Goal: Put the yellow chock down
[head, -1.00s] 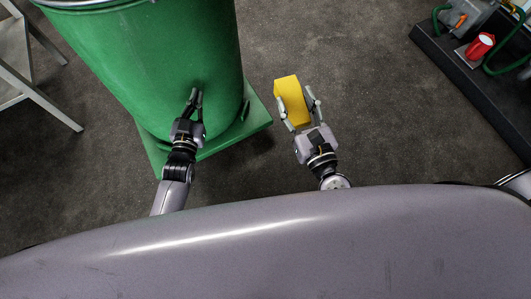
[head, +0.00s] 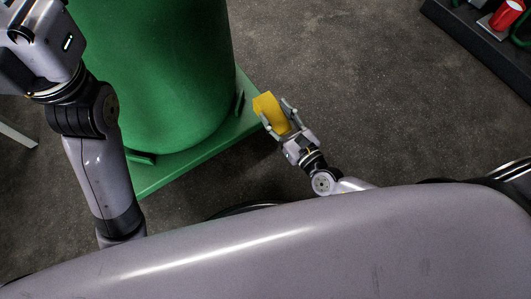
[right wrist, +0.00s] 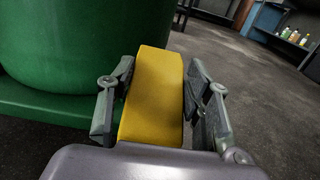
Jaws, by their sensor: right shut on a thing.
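The yellow chock (head: 264,103) is a block held between the two fingers of my right gripper (head: 277,117), just right of the green drum's base. In the right wrist view the chock (right wrist: 155,95) stands between the fingers of the gripper (right wrist: 158,90), its long side pointing away from the palm. My right gripper is shut on it. The chock's underside is hidden, so I cannot tell whether it touches the floor. My left arm is raised at the upper left of the head view, and its gripper is out of the frame.
The green drum (head: 165,75) stands on a flat green base (head: 190,158), whose edge is close to the chock. A dark platform (head: 475,40) with a red can-like object (head: 507,15) is at the upper right. Grey floor (head: 370,110) between them is clear.

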